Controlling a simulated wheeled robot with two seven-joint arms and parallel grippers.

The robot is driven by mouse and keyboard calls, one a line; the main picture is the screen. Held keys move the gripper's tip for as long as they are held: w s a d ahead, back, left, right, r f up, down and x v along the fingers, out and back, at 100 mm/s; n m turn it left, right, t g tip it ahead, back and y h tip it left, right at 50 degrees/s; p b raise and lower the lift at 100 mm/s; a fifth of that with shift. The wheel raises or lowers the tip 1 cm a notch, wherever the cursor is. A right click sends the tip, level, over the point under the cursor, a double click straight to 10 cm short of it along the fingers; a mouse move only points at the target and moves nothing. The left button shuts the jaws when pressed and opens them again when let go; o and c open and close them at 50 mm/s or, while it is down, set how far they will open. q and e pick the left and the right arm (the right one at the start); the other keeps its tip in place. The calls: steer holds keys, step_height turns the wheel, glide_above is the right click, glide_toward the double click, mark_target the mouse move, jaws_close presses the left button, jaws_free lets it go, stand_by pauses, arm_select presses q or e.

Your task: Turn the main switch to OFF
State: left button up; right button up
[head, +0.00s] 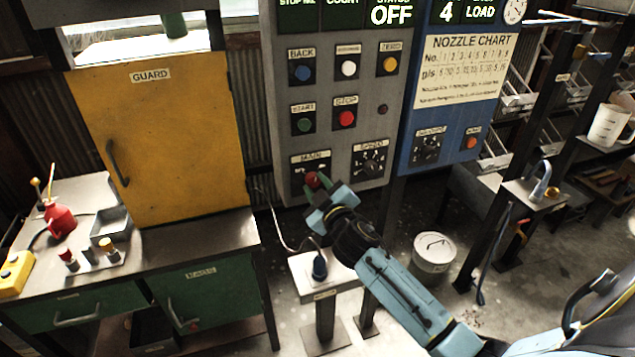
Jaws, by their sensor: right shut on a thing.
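The grey control panel (337,125) stands upright in the middle of the head view. Its MAIN label (311,157) is at the lower left of the panel. My right gripper (317,187) is at the panel's lower edge, just below that label, and is shut on the red switch handle (313,179). The gripper hides part of the handle and of its dial plate, so the position it points to cannot be read. The status display (391,14) at the top of the panel reads OFF. My left gripper is not in view.
A blue panel (450,120) with a nozzle chart adjoins on the right. A small pedestal (325,277) with a dark blue plug stands below my right gripper. A yellow guard door (160,120) and a bench with a red oil can (60,221) are at left. A lidded bucket (433,254) stands on the floor.

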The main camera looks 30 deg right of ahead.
steer(key=n+p, duration=0.2)
steer(key=n, duration=0.4)
steer(key=shift+a, duration=0.1)
steer(key=n+p, duration=0.1)
steer(key=n, duration=0.4)
steer(key=shift+n+g+h+p, duration=0.3)
steer(key=shift+n+h+p, duration=0.05)
steer(key=shift+n+h, duration=0.05)
steer(key=shift+f, duration=0.1)
steer(key=o, duration=1)
steer(key=b+v, duration=0.1)
steer(key=v, duration=1.2)
steer(key=shift+s, duration=0.2)
